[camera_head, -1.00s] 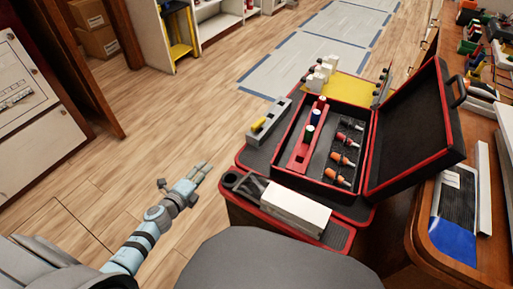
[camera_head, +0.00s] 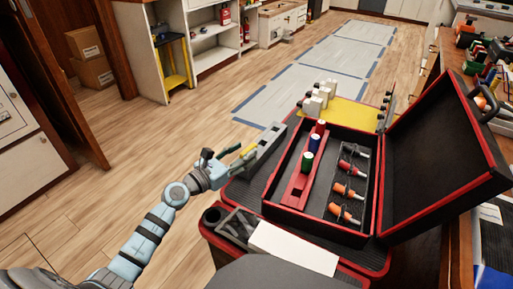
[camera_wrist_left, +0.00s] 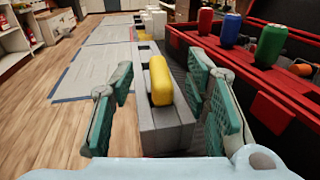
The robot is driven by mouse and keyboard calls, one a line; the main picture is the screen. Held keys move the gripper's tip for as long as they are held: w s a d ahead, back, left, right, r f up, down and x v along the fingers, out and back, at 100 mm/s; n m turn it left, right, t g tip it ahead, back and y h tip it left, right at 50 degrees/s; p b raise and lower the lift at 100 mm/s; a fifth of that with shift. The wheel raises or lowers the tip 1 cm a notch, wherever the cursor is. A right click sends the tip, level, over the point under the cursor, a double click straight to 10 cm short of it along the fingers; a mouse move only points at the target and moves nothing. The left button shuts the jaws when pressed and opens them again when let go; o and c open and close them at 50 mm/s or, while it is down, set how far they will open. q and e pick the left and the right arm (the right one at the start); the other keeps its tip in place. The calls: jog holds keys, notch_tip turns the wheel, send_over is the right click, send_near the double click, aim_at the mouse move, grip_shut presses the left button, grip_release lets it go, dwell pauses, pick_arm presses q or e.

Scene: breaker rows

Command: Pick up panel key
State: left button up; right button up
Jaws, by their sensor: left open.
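A yellow-handled piece, which I take to be the panel key (camera_head: 248,151), sits in a long grey holder (camera_head: 268,144) left of the open case. In the left wrist view the yellow handle (camera_wrist_left: 160,80) stands upright in the grey block (camera_wrist_left: 165,128). My left gripper (camera_head: 236,155) is at the holder's near end. In the left wrist view its open fingers (camera_wrist_left: 160,92) lie on either side of the block and yellow handle, with gaps visible. I cannot see any contact. The key's lower part is hidden in the holder. My right gripper is not in view.
The open black and red case (camera_head: 376,190) holds a red rack (camera_head: 294,185) with red, blue and green cylinders, beside several orange-handled tools. A white box (camera_head: 294,247) lies in front. White blocks stand behind near a yellow sheet (camera_head: 350,112). Open floor lies to the left.

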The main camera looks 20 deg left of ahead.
pick_arm(q)
jog(key=shift+w+d+f, duration=0.2)
jog(key=shift+w+f, duration=0.05)
jog(key=shift+w, duration=0.3)
jog(key=shift+w+d+f, duration=0.2)
jog(key=shift+w, duration=0.35)
jog(key=shift+s+a+r, duration=0.1)
jog(key=shift+s+r, duration=0.25)
jog(key=shift+s, duration=0.1)
jog(key=c, duration=0.3)
jog(key=shift+a, duration=0.1)
jog(key=c, duration=0.3)
grip_shut()
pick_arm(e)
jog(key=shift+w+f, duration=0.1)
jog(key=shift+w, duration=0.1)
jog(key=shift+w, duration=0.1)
